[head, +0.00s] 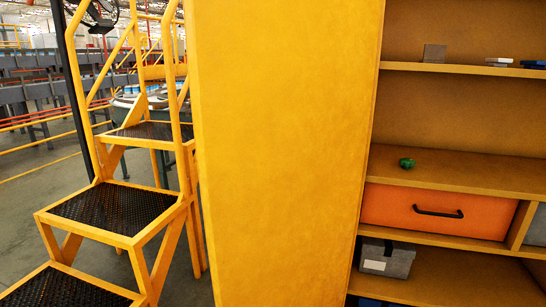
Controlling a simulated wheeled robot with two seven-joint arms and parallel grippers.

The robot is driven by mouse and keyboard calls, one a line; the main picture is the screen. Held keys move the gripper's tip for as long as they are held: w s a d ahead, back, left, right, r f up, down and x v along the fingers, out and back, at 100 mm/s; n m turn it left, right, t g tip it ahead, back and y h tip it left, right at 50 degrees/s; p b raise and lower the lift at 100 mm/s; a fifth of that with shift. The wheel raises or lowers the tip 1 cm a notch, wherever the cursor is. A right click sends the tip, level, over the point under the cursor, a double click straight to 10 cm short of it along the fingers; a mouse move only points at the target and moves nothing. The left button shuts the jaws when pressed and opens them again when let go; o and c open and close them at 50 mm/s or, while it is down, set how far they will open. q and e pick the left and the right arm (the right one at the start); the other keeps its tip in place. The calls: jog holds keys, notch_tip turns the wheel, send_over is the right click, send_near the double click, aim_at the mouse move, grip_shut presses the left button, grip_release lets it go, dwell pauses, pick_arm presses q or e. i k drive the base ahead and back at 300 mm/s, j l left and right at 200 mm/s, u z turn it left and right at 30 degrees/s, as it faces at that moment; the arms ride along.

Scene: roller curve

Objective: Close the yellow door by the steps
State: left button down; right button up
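A large yellow door panel (280,150) fills the middle of the head view. It stands upright and stretches from the top edge to the bottom edge. Its right edge runs along the shelving, whose compartments show uncovered on the right. The yellow steps (118,209) with black mesh treads stand just left of the panel, and its left edge overlaps part of their frame. No handle shows on the visible face of the door. Neither of my grippers is in view.
The yellow shelving (455,175) holds an orange drawer (435,211) with a black handle, a small green object (407,163), a grey block (434,53) and a grey bin (387,258). Conveyors (40,95) stand behind the steps. Bare floor (35,175) shows at left.

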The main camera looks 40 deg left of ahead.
aim_at(281, 91)
jog(key=j+z, duration=0.15)
jog(key=j, duration=0.35)
jog(key=k+j+z, duration=0.2)
jog(key=j, duration=0.25)
jog(key=j+z, duration=0.15)
jog(key=j, duration=0.35)
jog(key=k+j+z, duration=0.2)
jog(key=j, duration=0.3)
jog(key=i, duration=0.05)
